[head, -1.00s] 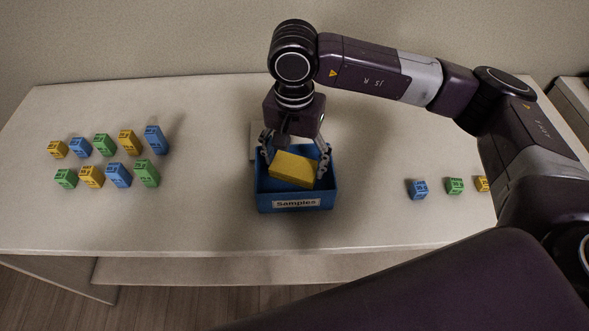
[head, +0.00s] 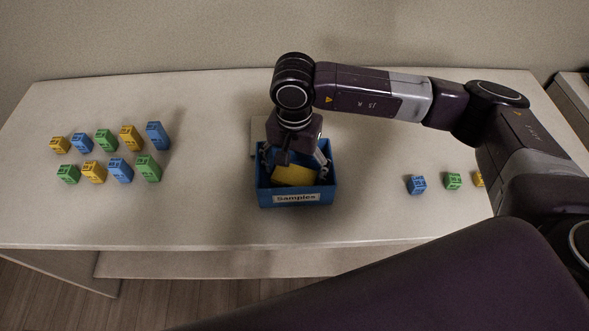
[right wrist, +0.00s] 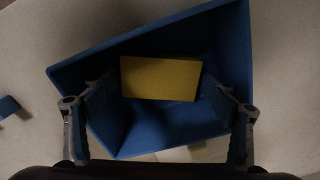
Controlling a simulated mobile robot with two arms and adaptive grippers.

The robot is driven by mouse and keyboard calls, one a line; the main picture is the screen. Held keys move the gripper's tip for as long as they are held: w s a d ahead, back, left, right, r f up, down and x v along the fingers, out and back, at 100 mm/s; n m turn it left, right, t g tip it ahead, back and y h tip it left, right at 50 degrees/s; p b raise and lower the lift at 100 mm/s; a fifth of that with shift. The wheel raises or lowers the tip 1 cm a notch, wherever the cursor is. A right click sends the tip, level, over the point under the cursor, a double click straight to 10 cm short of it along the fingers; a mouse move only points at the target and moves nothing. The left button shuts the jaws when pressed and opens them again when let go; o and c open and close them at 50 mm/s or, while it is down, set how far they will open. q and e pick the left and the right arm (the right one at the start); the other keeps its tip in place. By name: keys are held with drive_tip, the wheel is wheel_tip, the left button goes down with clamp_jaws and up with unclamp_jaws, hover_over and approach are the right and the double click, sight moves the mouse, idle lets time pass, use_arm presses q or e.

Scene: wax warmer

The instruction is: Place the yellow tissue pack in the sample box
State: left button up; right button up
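The yellow tissue pack (head: 294,176) is inside the blue sample box (head: 296,198), which has a "Samples" label on its front. My right gripper (head: 295,160) reaches down into the box from above, with one finger on each side of the pack. Whether the pack rests on the box floor is hard to tell. My left gripper is not in view.
Several small yellow, blue and green packs (head: 106,140) stand in two rows on the left of the white table (head: 200,225). A blue pack (head: 416,184), a green pack (head: 453,181) and a partly hidden yellow one stand on the right. A pale flat object (head: 257,135) is behind the box.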

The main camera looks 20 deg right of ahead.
sight(295, 175)
drive_tip(key=shift+o, duration=0.7)
drive_tip(key=shift+r, duration=0.45)
wheel_tip(295, 175, up, 12)
drive_tip(key=b, duration=0.3)
drive_tip(key=shift+f, duration=0.25)
